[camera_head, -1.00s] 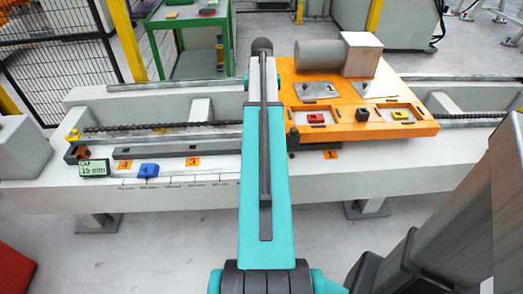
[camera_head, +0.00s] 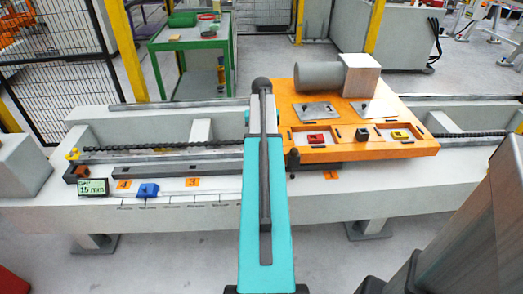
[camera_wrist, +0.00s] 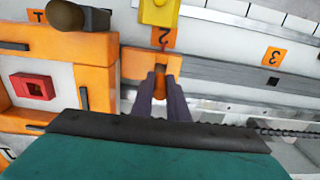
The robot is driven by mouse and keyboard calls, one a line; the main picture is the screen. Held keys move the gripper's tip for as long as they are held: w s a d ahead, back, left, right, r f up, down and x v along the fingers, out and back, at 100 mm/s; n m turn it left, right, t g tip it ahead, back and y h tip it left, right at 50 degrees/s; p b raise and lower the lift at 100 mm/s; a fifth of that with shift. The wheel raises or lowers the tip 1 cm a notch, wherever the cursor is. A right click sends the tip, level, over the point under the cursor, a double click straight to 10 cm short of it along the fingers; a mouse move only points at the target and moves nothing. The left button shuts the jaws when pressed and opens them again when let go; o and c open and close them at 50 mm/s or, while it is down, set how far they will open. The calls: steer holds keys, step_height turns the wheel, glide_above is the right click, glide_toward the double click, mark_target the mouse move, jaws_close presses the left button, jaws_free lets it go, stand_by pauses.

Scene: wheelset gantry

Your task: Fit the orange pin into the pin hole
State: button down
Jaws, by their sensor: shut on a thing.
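The orange pin (camera_wrist: 160,83) is upright between the two dark fingers of my gripper (camera_wrist: 161,88) in the wrist view. The fingers are shut on it. It is in front of an orange bracket (camera_wrist: 134,64) beside the rail, near the tag marked 2 (camera_wrist: 163,38). I cannot tell whether the pin touches the bracket or is in a hole; no pin hole shows clearly. In the head view my arm hides the gripper and the pin.
An orange plate (camera_head: 350,145) right of my arm bears a grey cylinder (camera_head: 319,76), a red block (camera_head: 315,139) and a yellow block (camera_head: 400,134). A small display (camera_head: 93,187) reading 15 mm and a blue block (camera_head: 147,191) stand at the left. A yellow part (camera_wrist: 160,12) is close beyond the bracket.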

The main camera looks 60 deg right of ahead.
steer(key=shift+f, duration=0.1)
steer(key=shift+f, duration=1.75)
steer(key=shift+f, duration=0.1)
steer(key=c, duration=1.7)
jaws_free()
steer(key=shift+f, duration=0.1)
step_height(320, 180, up, 12)
steer(key=shift+r+p, duration=0.25)
steer(key=shift+p, duration=0.1)
